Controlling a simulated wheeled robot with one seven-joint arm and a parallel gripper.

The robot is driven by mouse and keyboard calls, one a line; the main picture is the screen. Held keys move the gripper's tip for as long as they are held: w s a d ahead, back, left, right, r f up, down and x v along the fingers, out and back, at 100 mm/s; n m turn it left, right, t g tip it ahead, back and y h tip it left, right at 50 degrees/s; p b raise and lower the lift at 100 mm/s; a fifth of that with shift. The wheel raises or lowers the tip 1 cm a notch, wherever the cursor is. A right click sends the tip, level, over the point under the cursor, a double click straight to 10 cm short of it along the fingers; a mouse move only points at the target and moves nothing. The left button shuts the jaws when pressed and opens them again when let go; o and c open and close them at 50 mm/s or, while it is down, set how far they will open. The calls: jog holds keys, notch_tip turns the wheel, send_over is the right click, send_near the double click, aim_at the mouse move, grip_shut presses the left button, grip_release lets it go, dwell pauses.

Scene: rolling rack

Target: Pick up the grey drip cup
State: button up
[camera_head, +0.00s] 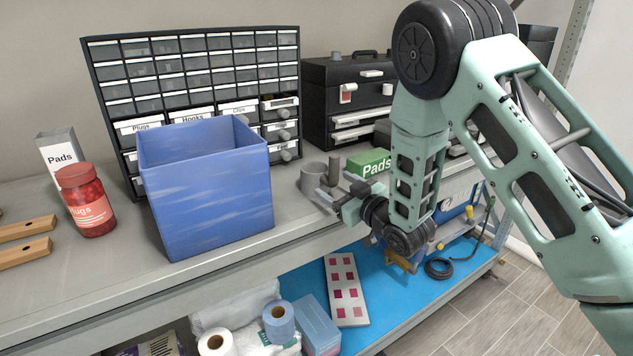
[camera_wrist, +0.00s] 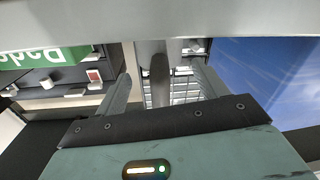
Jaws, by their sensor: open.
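The grey drip cup (camera_head: 312,178) looks like a short, open-topped cylinder on the worktop, just right of the blue bin. A thinner, darker grey cylinder (camera_head: 334,168) stands beside it. My gripper (camera_head: 337,193) is low at the worktop's front edge, open, with its fingers toward these two. In the wrist view, which is upside down, the darker cylinder and a lighter grey shape (camera_wrist: 143,52) behind it, probably the cup, appear between the spread fingers of my gripper (camera_wrist: 163,82). Nothing is visibly held. My gripper partly hides the cup's lower part in the head view.
The tall blue bin (camera_head: 205,200) stands close on the left. A green Pads box (camera_head: 369,163) is close on the right. A drawer cabinet (camera_head: 195,75) and a black toolbox (camera_head: 350,100) stand behind. A red-filled jar (camera_head: 86,200) is far left.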

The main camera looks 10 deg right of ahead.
aim_at(327, 179)
jog(key=p+x, duration=0.2)
jog(key=x, duration=0.2)
jog(key=shift+w, duration=0.3)
grip_shut()
